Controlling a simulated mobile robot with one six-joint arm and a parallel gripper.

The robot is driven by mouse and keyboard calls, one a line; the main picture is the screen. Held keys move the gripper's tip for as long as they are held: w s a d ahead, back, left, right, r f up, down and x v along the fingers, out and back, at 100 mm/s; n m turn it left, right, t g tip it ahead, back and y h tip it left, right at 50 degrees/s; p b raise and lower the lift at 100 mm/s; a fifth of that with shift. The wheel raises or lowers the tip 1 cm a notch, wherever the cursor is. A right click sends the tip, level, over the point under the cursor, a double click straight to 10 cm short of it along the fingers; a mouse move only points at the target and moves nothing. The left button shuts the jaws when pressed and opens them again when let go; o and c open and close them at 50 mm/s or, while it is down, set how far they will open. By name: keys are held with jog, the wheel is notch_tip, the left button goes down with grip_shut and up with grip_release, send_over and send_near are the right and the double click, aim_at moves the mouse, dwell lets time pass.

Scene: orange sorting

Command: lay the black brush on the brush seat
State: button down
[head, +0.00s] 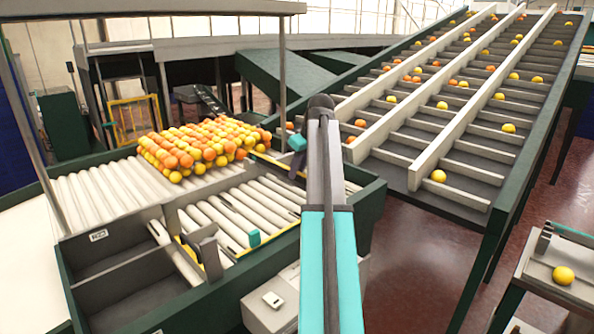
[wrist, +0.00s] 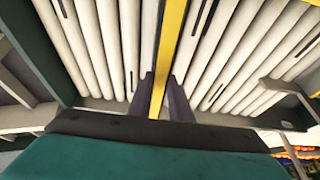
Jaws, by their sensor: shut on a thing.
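My gripper (head: 297,172) is at the end of my arm, above the right side of the roller table, and partly hidden by the arm in the head view. In the wrist view its two dark fingers (wrist: 162,97) stand on either side of a narrow gap, with a yellow strip showing along it. My gripper is shut on the black brush, but its outline is not clear against the dark fingers. I cannot pick out the brush seat with certainty.
A heap of oranges (head: 195,148) lies on the far white rollers (head: 95,195). Empty grey bins (head: 110,250) are at the front left. A sloped conveyor (head: 440,120) with loose oranges rises on the right. A grey box (head: 270,300) stands near the front.

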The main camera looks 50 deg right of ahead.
jog(key=shift+f, duration=0.6)
dwell(0.3)
jog(key=c, duration=1.5)
grip_release()
jog(key=shift+c, duration=0.2)
jog(key=b+v, duration=0.3)
jog(key=v, duration=1)
jog(key=shift+r, duration=0.35)
jog(key=shift+s, duration=0.1)
